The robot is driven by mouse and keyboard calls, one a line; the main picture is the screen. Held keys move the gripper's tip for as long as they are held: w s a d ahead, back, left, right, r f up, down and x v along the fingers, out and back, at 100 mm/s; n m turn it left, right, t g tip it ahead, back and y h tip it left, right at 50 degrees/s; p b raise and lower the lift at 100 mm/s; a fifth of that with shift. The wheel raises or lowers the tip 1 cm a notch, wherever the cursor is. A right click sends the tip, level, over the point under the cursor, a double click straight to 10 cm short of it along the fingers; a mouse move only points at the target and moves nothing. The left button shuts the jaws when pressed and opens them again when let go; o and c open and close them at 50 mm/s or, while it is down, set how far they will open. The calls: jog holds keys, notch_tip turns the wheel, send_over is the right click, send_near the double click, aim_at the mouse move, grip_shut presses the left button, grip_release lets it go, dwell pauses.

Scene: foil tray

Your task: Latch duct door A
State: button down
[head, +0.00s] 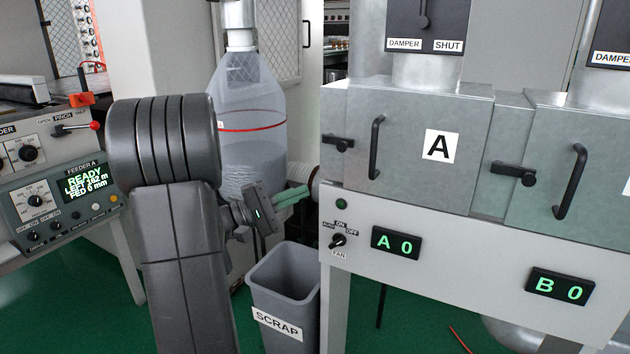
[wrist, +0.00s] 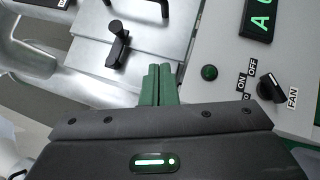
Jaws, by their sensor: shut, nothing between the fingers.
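Duct door A (head: 410,175) is a grey metal panel with a white A label and a black bar handle (head: 376,148). It looks closed, flush with its box. Its black latch (head: 338,144) sits at the door's left side, lever lying roughly level; I cannot tell whether it is engaged. The wrist view shows the latch (wrist: 118,45) ahead and left of the fingertips, with part of the handle above. My gripper (head: 292,195) has green fingers, shut and empty. It is left of and below the latch, apart from it, beside the cabinet's left edge.
A clear bag (head: 250,160) hangs behind my gripper. A grey scrap bin (head: 285,290) stands below. The fan switch (head: 338,241) and A display (head: 395,244) are on the panel under the door. Door B's latch (head: 512,176) is to the right. A feeder console (head: 60,190) is at left.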

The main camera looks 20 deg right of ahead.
jog(key=shift+s+a+f, duration=0.1)
jog(key=shift+a+f, duration=0.4)
jog(key=shift+a, duration=0.2)
jog(key=shift+s+a+f, duration=0.1)
jog(key=shift+a+f, duration=0.35)
jog(key=shift+a, duration=0.25)
